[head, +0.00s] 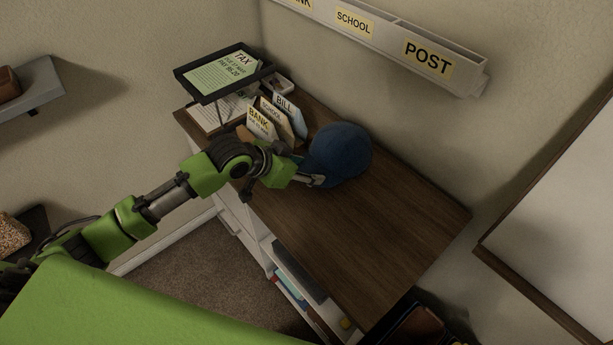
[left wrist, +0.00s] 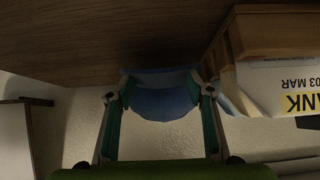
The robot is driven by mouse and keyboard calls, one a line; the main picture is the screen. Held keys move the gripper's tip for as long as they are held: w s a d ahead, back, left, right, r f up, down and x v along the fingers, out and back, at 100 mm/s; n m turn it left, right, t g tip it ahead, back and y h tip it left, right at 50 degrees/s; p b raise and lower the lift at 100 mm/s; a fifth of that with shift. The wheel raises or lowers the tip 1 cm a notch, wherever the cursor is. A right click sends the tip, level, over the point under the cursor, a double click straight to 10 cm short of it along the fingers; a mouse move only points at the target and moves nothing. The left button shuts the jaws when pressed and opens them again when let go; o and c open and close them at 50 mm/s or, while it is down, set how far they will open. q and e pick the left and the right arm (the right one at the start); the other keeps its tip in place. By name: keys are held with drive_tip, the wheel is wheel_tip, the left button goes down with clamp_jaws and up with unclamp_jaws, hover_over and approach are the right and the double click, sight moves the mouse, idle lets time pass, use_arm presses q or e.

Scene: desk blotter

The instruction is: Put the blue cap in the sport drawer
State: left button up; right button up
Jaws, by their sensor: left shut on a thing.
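The blue cap (head: 341,151) is over the desk top, right of the letter holder. My left gripper (head: 318,179) reaches it from the left and is shut on its near edge. In the left wrist view the cap (left wrist: 162,100) shows between the two fingers of my left gripper (left wrist: 160,108). I cannot tell if the cap still touches the desk. The desk (head: 370,235) has white drawers or shelves below its near side; no sport label is readable. My right gripper is not in view.
A letter holder (head: 272,122) with bank, school and bill envelopes stands close left of the cap. Behind it is a raised tray (head: 222,76) with a tax paper. A labelled wall rack (head: 400,48) hangs above. The desk's right part is clear.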

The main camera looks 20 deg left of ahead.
use_arm(q)
drive_tip(key=shift+w+d+f, duration=0.2)
drive_tip(key=shift+w+f, duration=0.05)
drive_tip(key=shift+f, duration=0.05)
wheel_tip(320, 180, down, 3)
drive_tip(key=shift+s+a+r, duration=0.1)
drive_tip(key=o, duration=1.1)
drive_tip(key=shift+o, duration=0.2)
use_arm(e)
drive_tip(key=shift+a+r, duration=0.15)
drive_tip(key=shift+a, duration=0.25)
